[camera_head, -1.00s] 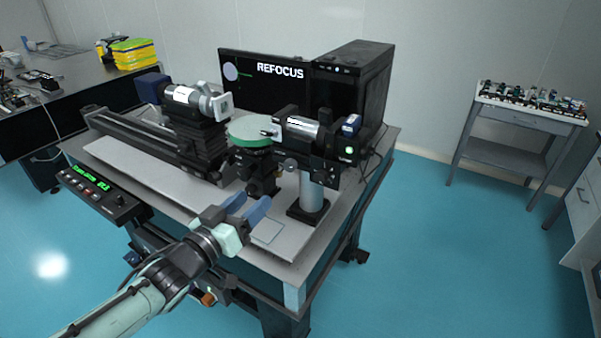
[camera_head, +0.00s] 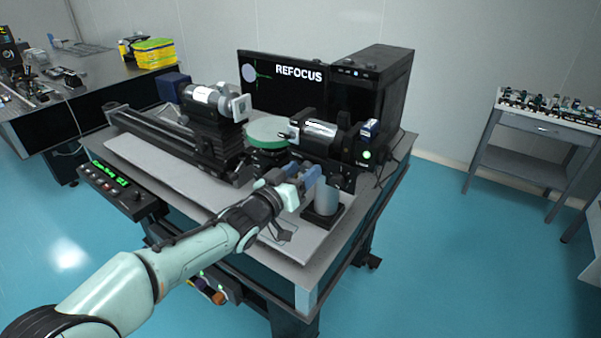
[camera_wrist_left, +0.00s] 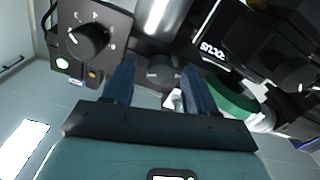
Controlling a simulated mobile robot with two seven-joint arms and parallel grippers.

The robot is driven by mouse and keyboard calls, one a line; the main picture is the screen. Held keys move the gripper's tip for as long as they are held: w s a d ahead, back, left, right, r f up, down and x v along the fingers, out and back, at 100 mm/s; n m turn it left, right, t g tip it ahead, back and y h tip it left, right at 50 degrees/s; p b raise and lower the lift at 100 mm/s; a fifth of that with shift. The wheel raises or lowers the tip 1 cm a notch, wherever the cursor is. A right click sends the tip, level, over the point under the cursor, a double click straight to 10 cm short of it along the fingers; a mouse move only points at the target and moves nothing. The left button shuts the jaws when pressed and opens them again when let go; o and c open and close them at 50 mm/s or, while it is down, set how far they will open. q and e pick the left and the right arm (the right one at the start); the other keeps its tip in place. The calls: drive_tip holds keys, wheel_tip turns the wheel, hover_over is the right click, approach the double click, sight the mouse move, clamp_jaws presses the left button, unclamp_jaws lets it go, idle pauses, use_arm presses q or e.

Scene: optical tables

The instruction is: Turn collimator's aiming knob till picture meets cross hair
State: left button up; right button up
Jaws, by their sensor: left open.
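A black cylinder unit with a silver band (camera_head: 320,132) stands on a post at the table's right; I cannot tell whether it or the left silver tube (camera_head: 205,97) is the collimator. The dark screen (camera_head: 285,108) shows REFOCUS, a pale disc (camera_head: 250,73) at upper left and thin green lines. My left gripper (camera_head: 308,174) is open just below the black unit. In the wrist view, a small round dark knob (camera_wrist_left: 159,70) lies between the blue fingers, apparently beyond them. A larger marked knob (camera_wrist_left: 88,41) sits on a black panel at left. I cannot tell which is for aiming.
A green disc (camera_head: 268,131) on a dark mount stands between the tubes. A control box with a green display (camera_head: 115,185) sits at the table's left edge. The grey post (camera_head: 326,198) is close to my gripper. The floor at right is free.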

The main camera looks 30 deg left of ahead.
use_arm(q)
clamp_jaws()
drive_tip(key=c, duration=1.1)
unclamp_jaws()
drive_tip(key=shift+o, duration=0.2)
use_arm(e)
drive_tip(key=shift+f, duration=0.2)
use_arm(q)
drive_tip(key=m+b, duration=0.3)
drive_tip(key=shift+f+m, duration=0.1)
drive_tip(key=shift+m, duration=0.3)
drive_tip(key=m+b, duration=0.2)
drive_tip(key=m, duration=0.2)
drive_tip(key=shift+m, duration=0.3)
use_arm(e)
drive_tip(key=shift+t, duration=0.4)
drive_tip(key=f, duration=0.1)
drive_tip(key=w+f, duration=0.1)
drive_tip(key=f, duration=0.2)
drive_tip(key=shift+w, duration=0.4)
use_arm(q)
drive_tip(key=shift+b, duration=0.3)
